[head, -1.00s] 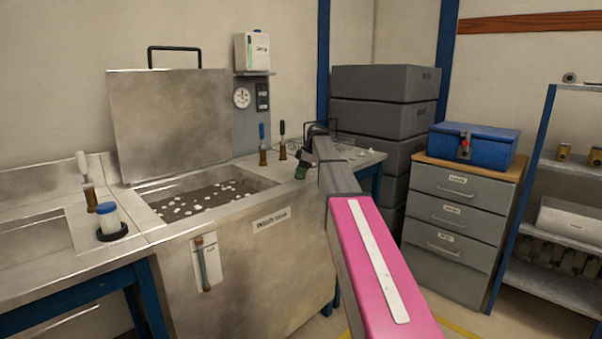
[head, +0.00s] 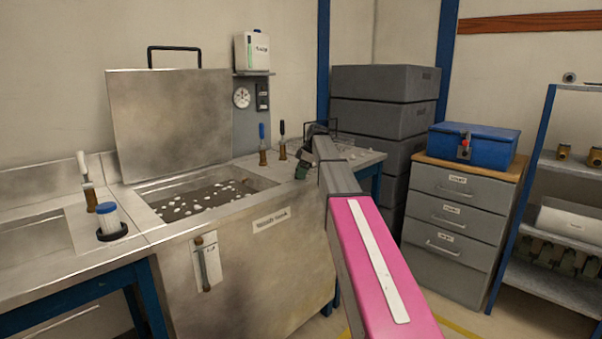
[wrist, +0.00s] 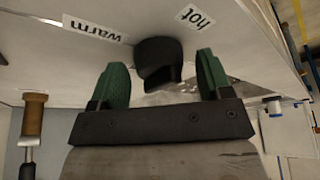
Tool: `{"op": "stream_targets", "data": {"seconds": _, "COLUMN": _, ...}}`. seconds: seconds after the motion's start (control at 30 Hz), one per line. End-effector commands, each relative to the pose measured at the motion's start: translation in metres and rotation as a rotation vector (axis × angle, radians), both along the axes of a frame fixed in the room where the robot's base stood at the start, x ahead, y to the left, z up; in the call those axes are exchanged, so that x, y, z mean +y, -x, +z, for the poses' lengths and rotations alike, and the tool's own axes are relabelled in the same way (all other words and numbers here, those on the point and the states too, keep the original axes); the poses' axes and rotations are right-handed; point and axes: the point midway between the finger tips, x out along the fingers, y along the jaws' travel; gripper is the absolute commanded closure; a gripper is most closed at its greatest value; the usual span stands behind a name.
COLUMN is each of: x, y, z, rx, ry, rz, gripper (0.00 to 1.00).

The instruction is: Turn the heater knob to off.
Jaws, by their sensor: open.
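A black heater knob (wrist: 157,60) shows in the wrist view on a pale panel, with a "warm" label (wrist: 95,29) to its left and a "hot" label (wrist: 195,17) above right. My gripper (wrist: 162,72) is open, its two green fingers on either side of the knob. Gaps show on both sides, and neither finger visibly touches it. No "off" mark can be seen. In the head view my gripper (head: 302,172) is at the tank's right end, and I cannot make out the knob there.
The steel tank (head: 255,265) holds dark liquid with white floating balls, its lid (head: 168,120) raised. Brown-handled valves with blue (head: 262,145) and dark (head: 282,141) levers stand close to my gripper. Grey crates (head: 385,85), a drawer cabinet (head: 455,215) and a shelf (head: 560,235) stand to the right.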

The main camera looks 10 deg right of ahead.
Motion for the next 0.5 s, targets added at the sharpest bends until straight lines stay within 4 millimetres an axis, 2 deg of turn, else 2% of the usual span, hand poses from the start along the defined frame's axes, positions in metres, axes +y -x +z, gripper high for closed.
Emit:
{"op": "stream_targets", "data": {"seconds": 0.17, "x": -0.007, "y": 0.0, "z": 0.016, "rx": -0.002, "ry": 0.0, "rz": -0.001, "gripper": 0.28}}
{"op": "stream_targets", "data": {"seconds": 0.5, "x": -0.031, "y": 0.003, "z": 0.074, "rx": -0.002, "ry": 0.0, "rz": -0.001, "gripper": 0.28}}
